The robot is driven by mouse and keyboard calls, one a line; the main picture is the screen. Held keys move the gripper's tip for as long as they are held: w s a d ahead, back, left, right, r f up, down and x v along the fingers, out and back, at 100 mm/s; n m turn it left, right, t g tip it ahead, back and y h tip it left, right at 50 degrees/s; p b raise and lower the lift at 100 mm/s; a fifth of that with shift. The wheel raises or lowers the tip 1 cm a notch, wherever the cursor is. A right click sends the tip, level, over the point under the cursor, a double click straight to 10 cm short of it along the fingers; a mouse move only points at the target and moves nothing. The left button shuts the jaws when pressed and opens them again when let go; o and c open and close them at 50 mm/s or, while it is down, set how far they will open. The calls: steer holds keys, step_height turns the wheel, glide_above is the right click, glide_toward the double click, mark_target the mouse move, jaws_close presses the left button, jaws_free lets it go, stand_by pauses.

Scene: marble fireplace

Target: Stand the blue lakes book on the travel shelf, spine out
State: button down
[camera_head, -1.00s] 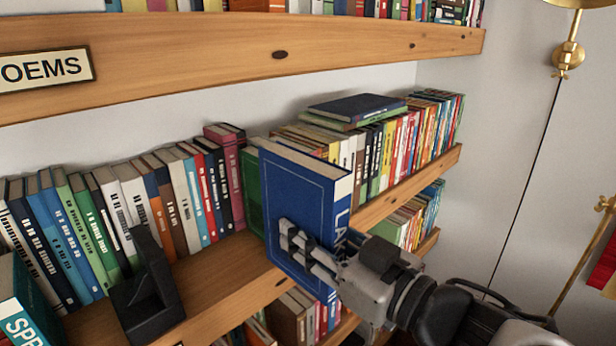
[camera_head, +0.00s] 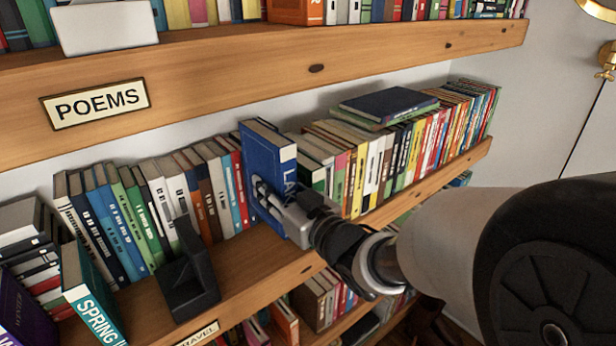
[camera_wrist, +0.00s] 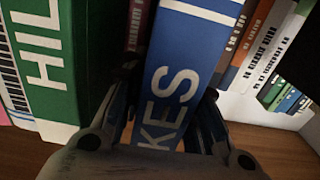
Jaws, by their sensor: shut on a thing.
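The blue lakes book (camera_head: 262,165) is upright in my gripper (camera_head: 268,200) at the middle shelf (camera_head: 245,282), its lettered spine facing outward. In the wrist view, the blue spine with white letters (camera_wrist: 178,85) fills the middle, with a dark finger on each side of it. My gripper is shut on the book near its spine. A row of books (camera_head: 150,205) stands to its left in the head view and another row (camera_head: 400,145) to its right. I cannot tell whether its lower edge touches the shelf. The travel label (camera_head: 198,335) is on the shelf edge at lower left, partly cut off.
A black bookend-like block (camera_head: 188,280) stands on the shelf left of the book. A teal book (camera_head: 92,300) is farther left. A green book with white letters (camera_wrist: 45,75) is close on the left in the wrist view. The poems board (camera_head: 300,70) runs above.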

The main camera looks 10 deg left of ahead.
steer(key=shift+w+f+b, duration=0.1)
steer(key=shift+f+b, duration=0.4)
steer(key=shift+f, duration=0.95)
steer(key=shift+w+a+f+b, duration=0.15)
steer(key=shift+f+b, duration=0.6)
steer(key=shift+f, duration=1.15)
steer(key=shift+f, duration=0.2)
steer(key=c, duration=1.2)
jaws_free()
steer(key=shift+f, duration=0.1)
steer(key=shift+c, duration=0.2)
